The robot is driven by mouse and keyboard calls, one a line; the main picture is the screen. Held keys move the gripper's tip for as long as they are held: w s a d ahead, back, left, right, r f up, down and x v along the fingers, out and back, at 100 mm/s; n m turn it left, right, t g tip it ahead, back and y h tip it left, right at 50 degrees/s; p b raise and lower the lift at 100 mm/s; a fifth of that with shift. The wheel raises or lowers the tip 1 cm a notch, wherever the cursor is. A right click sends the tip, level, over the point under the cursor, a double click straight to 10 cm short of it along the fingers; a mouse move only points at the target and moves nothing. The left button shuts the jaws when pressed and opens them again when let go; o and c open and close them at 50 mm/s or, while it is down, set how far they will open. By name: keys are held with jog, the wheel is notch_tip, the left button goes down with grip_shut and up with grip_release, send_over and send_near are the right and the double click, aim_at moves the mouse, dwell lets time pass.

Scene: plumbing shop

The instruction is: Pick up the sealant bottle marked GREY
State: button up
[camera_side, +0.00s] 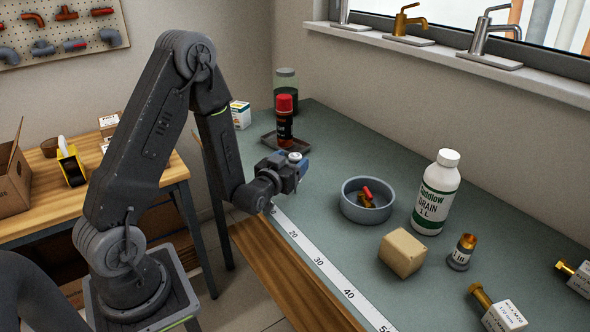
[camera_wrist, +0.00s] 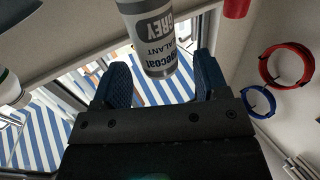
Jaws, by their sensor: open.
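The sealant bottle (camera_wrist: 150,30), pale with a dark grey band reading GREY, shows at the top middle of the wrist view, cut off by the frame edge. Its visible end lies in line with the gap between the blue fingers of my gripper (camera_wrist: 162,82). The fingers are apart, with space visible beside the bottle, and do not look closed on it. In the side view my gripper (camera_side: 293,165) is over the near-left part of the bench. A small pale round top shows between its jaws there; the bottle's label is hidden in that view.
A red-capped dark can (camera_side: 285,122) stands on a tray behind my gripper. A grey bowl (camera_side: 345,208) of small parts, a white drain bottle (camera_side: 436,195), a tan block (camera_side: 402,253) and brass-topped fittings (camera_side: 461,252) lie to the right. A ruler strip (camera_side: 320,262) lines the front edge.

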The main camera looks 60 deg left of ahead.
aim_at(298, 154)
jog(key=x, duration=0.4)
jog(key=shift+w+a, duration=0.1)
jog(key=shift+c, duration=0.2)
jog(key=c, duration=1)
